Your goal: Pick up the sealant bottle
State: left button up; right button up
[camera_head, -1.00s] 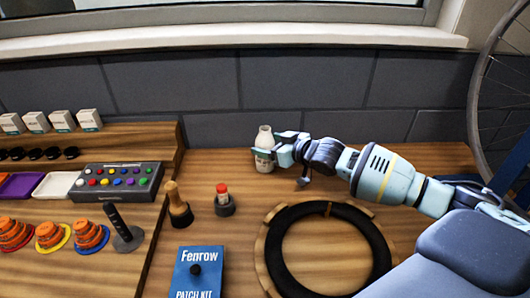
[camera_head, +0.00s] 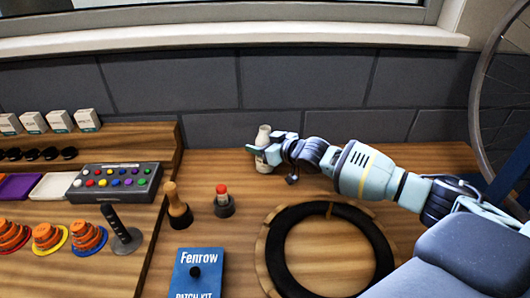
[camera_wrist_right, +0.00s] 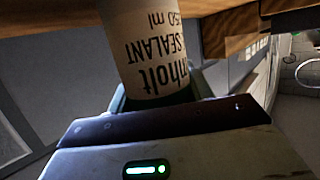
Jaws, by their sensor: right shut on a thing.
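The sealant bottle (camera_head: 263,136) is white and upright at the back of the bench, near the wall. My right gripper (camera_head: 263,150) is shut on it from the right. In the right wrist view the bottle (camera_wrist_right: 145,45) fills the upper middle, its printed "SEALANT" label upside down, held between the fingers (camera_wrist_right: 155,98). The fingers hide part of the bottle. I cannot tell whether its base touches the bench. My left gripper is not in view.
A black tyre on a wooden ring (camera_head: 262,255) lies in front of my right arm. A blue patch kit box (camera_head: 197,275), a wooden-handled tool (camera_head: 178,208) and a red-capped item (camera_head: 222,200) stand to the left. A button box (camera_head: 115,183) is further left.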

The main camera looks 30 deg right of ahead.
aim_at(261, 136)
jog(key=shift+c, duration=1.1)
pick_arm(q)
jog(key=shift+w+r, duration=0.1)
pick_arm(e)
jog(key=shift+r, duration=0.2)
